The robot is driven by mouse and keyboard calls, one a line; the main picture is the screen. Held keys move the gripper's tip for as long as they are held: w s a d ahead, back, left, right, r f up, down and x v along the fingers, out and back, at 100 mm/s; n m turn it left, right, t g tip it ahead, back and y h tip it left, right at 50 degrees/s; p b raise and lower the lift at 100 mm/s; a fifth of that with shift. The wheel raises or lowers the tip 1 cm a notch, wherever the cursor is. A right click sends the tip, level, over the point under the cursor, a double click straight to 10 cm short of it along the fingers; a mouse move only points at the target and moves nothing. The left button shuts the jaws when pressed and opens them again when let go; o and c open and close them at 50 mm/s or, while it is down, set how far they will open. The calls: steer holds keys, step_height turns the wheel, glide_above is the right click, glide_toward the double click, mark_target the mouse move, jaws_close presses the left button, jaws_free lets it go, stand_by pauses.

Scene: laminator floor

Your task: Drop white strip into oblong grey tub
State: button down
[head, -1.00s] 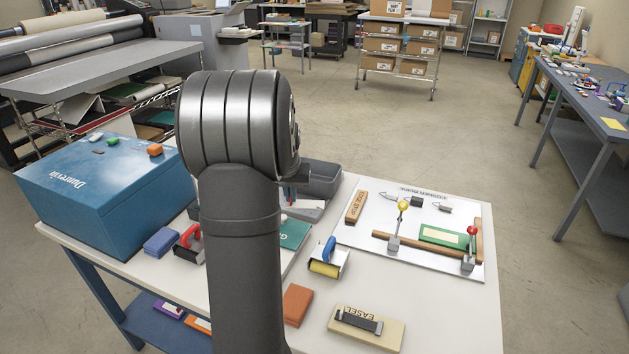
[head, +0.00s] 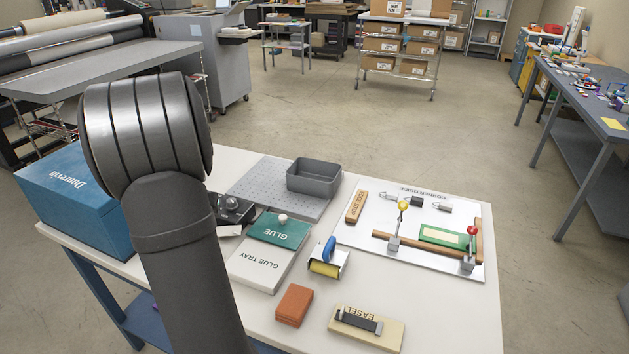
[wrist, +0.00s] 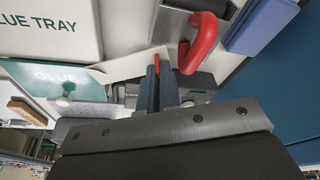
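A pale strip (wrist: 122,68), which looks like the white strip, lies between the glue tray and a red-handled tool in the wrist view. In the head view a pale piece (head: 230,230) shows beside my arm. My gripper's fingers (wrist: 157,70) reach toward the strip's right end in the wrist view. I cannot tell whether they touch it or how far apart they are. In the head view my arm mostly hides the gripper. The oblong grey tub (head: 314,182) stands open at the back of the table, and its visible inside looks empty.
The glue tray (head: 262,268) with its green glue pad (head: 280,230) lies close to the strip. The red-handled tool (wrist: 203,42) and a blue block (wrist: 262,22) are on the other side. The blue box (head: 75,200) stands left. A grey perforated mat (head: 250,185) lies beside the tub.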

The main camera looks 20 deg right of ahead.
steer(key=w+d+r, duration=0.3)
steer(key=w+d, duration=0.2)
steer(key=d, duration=0.7)
steer(key=w+d+r, duration=0.3)
steer(key=w+d, duration=0.2)
steer(key=d, duration=0.7)
steer(key=w+d+r, duration=0.3)
steer(key=w+d, duration=0.3)
steer(key=d, duration=0.7)
step_height(320, 180, down, 6)
steer(key=shift+s+a, duration=0.2)
steer(key=shift+s, duration=0.05)
steer(key=shift+f, duration=0.1)
steer(key=c, duration=1.6)
jaws_free()
steer(key=shift+o, duration=0.2)
